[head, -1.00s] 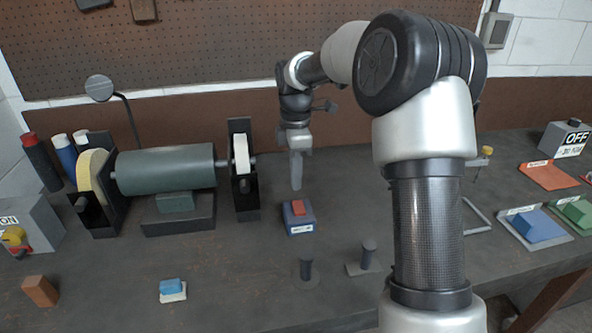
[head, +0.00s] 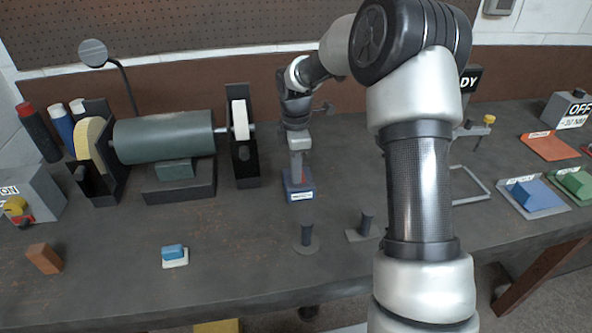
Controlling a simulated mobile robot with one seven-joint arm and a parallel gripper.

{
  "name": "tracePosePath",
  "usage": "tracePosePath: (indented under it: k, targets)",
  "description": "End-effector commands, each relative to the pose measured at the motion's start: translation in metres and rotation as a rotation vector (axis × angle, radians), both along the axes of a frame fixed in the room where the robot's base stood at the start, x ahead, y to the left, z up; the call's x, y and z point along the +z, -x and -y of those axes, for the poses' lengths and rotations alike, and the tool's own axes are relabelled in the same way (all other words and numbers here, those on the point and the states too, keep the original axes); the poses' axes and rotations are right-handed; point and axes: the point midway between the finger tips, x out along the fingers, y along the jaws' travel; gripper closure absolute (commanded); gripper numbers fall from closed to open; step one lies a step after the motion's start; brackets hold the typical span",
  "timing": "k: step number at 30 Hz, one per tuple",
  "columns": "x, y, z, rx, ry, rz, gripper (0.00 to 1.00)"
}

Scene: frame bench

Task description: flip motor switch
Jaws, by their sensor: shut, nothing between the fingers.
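The label is too small to read. My gripper (head: 296,172) points down, shut and empty, right over this box. A grey box (head: 38,190) marked ON, with a yellow and red knob, stands at the left end of the bench.
Two dark pegs on bases (head: 306,236) stand in front of the blue box. A blue and white block (head: 174,255) and a brown block (head: 43,258) lie at front left. Blue and green blocks on trays (head: 538,194) are at right. A grey OFF box (head: 567,108) is behind them.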

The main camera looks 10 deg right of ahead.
Motion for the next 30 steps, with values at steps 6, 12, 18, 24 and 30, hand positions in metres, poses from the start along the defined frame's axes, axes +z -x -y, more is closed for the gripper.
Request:
tracePosePath:
  k: [6, 12, 18, 24, 30]
  targets:
    - [-0.003, 0.002, 0.0, 0.0, 0.0, -0.002, 1.0]
    - [0.002, 0.001, 0.0, 0.0, 0.0, -0.002, 1.0]
    - [0.012, 0.001, 0.0, 0.0, 0.0, -0.001, 1.0]
    - [0.013, 0.001, 0.0, 0.0, 0.0, -0.002, 1.0]
    - [0.014, 0.001, 0.0, 0.0, 0.0, -0.001, 1.0]
